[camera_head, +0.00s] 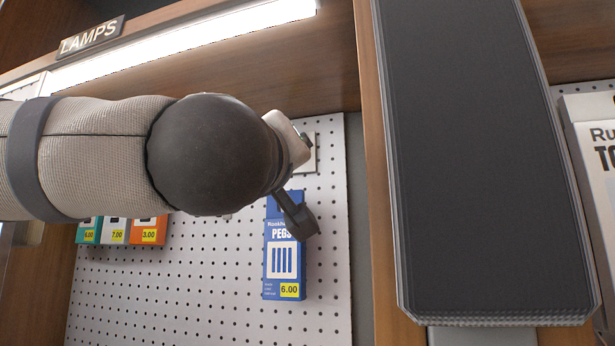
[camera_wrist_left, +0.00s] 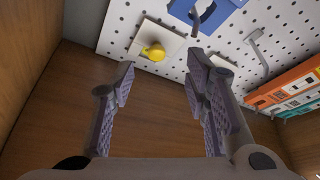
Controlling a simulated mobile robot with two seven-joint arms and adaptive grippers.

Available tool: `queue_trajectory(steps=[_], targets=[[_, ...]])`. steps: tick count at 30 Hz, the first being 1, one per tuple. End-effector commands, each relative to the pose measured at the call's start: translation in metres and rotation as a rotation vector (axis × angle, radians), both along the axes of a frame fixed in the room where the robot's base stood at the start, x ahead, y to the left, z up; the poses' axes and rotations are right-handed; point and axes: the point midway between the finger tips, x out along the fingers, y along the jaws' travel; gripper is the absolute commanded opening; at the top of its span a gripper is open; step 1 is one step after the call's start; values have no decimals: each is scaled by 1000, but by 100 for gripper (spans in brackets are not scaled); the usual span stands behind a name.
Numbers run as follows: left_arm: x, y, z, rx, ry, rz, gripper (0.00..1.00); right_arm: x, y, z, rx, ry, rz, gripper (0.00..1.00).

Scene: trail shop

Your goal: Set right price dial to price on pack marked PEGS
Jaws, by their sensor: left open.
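The blue pack marked PEGS (camera_head: 284,262) hangs on the white pegboard in the head view. Its yellow price label reads 6.00. Part of a blue pack (camera_wrist_left: 208,14) shows at the top of the wrist view. A yellow knob (camera_wrist_left: 153,52) sits on a cream plate (camera_wrist_left: 140,40) on the board; I cannot read any figures there. The plate (camera_head: 311,158) is mostly hidden behind my gripper in the head view. My left gripper (camera_head: 302,190) is open and empty. In the wrist view its fingertips (camera_wrist_left: 160,78) stand apart, with the knob beyond the gap between them. My right gripper is not in view.
Several priced packs (camera_head: 120,231) hang at the lower left, partly behind my arm. A LAMPS sign (camera_head: 91,36) and a bright light strip (camera_head: 180,45) are above. A large dark panel (camera_head: 485,160) stands right of the pegboard (camera_head: 200,280). A white box (camera_head: 598,170) is at the far right.

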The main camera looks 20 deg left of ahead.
Motion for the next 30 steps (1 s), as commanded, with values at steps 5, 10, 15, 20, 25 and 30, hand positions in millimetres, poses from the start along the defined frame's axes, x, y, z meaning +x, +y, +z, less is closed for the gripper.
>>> queue_trajectory(steps=[5, 10, 15, 20, 25, 30], targets=[[21, 4, 11, -1, -5, 3, 43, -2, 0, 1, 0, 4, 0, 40], [65, 12, 23, -4, -1, 2, 43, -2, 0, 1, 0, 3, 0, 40], [97, 16, 34, -2, -3, 0, 43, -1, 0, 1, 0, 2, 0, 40], [109, 19, 40, 0, -5, -1, 43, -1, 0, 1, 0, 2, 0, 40], [111, 19, 40, 0, -5, -2, 43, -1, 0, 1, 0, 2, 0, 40], [110, 19, 40, 0, -4, -1, 22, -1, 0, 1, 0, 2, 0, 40]])
